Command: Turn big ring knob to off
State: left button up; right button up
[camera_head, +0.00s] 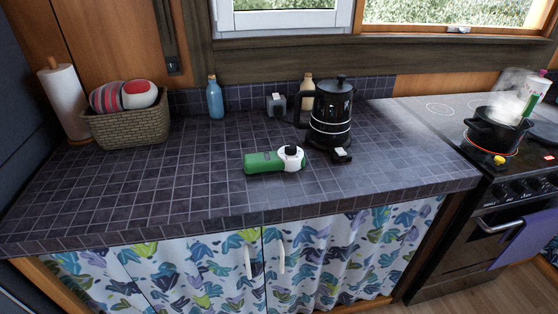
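The stove (460,128) stands at the right end of the counter, with a dark front panel (488,201) carrying several small dark knobs (530,186). Which of them is the big ring knob, and how each is turned, is too small to tell. A black pot (490,134) sits on a ring that glows orange-red around its base, and steam rises from it. Neither of my grippers is in view.
A tiled counter (130,195) holds a black kettle (331,110), a green bottle (265,163) lying on its side, a blue bottle (215,99), a wicker basket (128,126) and a paper roll (65,103). A purple cloth (528,240) hangs on the oven front. Some wooden floor shows at the bottom right.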

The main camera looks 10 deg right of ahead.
aim_at(521, 190)
jog(key=z, duration=1.95)
